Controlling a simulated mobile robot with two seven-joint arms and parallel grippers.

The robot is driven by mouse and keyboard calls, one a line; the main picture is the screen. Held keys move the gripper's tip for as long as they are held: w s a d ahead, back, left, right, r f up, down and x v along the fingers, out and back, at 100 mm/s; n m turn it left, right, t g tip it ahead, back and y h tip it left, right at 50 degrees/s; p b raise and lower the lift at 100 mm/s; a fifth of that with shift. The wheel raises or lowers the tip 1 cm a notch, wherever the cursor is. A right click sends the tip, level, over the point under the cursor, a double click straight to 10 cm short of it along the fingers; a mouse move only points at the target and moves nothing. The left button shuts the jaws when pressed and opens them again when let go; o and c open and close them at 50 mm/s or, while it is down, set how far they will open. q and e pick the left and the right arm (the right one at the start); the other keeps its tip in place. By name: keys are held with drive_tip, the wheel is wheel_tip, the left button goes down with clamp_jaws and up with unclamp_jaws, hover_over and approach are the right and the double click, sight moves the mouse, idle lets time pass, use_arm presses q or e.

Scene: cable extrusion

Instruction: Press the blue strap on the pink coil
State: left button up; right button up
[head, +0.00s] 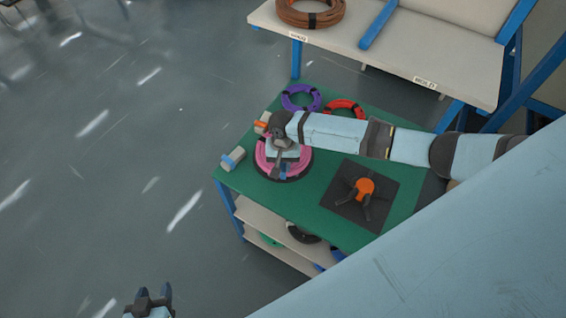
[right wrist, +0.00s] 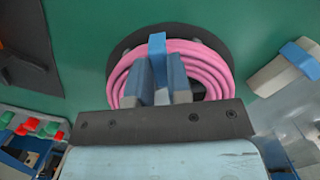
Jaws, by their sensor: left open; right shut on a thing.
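The pink coil (head: 263,157) lies on a dark round base on the green table; it also shows in the right wrist view (right wrist: 210,68). My right gripper (head: 281,170) is over the coil, pointing down at it. In the right wrist view its fingers (right wrist: 160,80) are shut on the blue strap (right wrist: 158,50), which stands up between them across the coil's ring. The fingertips overlap the coil in view; I cannot tell whether strap and coil are firmly in contact. My left gripper (head: 153,296) is open and empty, low over the floor, far from the table.
A grey block with a blue band (head: 232,159) sits at the table's left edge, an orange-banded one (head: 262,122) behind. Purple (head: 301,97) and red (head: 345,104) coils lie at the back. A black mat (head: 345,208) bears an orange-hubbed tool. A shelf table (head: 400,50) stands beyond.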

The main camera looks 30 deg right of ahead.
drive_tip(key=shift+f+p, duration=0.1)
drive_tip(key=shift+p, duration=0.3)
idle(0.8)
drive_tip(key=o, duration=0.8)
